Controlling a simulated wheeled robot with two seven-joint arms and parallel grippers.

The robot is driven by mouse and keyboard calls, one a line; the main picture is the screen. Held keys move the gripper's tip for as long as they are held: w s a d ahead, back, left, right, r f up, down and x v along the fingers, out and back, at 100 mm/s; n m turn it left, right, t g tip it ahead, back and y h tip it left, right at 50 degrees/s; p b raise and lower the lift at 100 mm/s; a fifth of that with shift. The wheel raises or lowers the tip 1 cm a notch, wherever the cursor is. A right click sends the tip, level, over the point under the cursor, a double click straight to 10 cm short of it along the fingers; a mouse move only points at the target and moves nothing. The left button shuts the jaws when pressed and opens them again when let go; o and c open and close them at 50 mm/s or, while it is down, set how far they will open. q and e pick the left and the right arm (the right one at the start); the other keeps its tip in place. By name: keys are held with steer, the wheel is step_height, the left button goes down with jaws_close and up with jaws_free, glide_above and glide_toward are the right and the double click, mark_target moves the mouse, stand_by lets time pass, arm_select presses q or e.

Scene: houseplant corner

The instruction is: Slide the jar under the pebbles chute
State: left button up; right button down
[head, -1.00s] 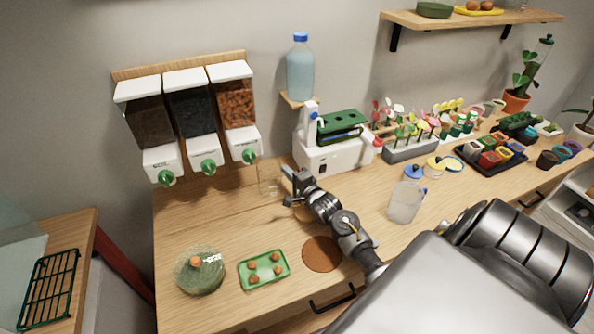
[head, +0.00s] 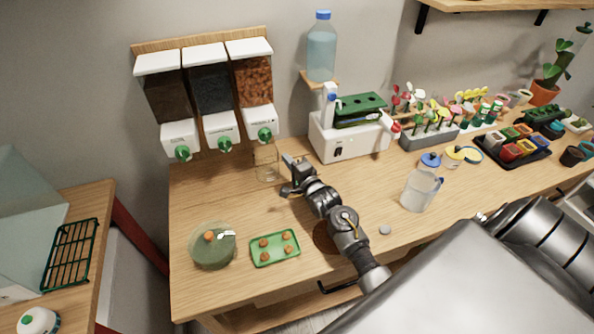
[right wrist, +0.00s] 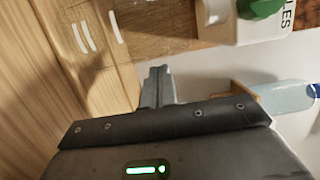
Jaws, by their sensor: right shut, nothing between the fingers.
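The clear glass jar (head: 266,166) stands upright on the wooden table, below the green knob (head: 265,135) of the right-hand dispenser (head: 254,82), which holds reddish-brown pebbles. In the right wrist view, the dispenser's white chute (right wrist: 216,12) carries a label ending in "LES". The jar shows there as a faint clear shape (right wrist: 150,24) beyond the fingers. My right gripper (head: 290,161) is shut and empty, just right of the jar at low height; its fingers also show in the wrist view (right wrist: 158,84). I cannot tell whether they touch the jar. My left gripper is not in view.
Two more dispensers (head: 210,85) hang to the left. A white machine (head: 345,142) stands behind my right gripper. A green tray (head: 262,260) and a round green dish (head: 197,255) lie in front. A clear pitcher (head: 420,192) stands right. The table left of the jar is clear.

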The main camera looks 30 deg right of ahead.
steer(key=s+b, duration=0.1)
steer(key=s, duration=0.7)
steer(key=shift+s+b, duration=0.3)
steer(key=shift+s, duration=0.1)
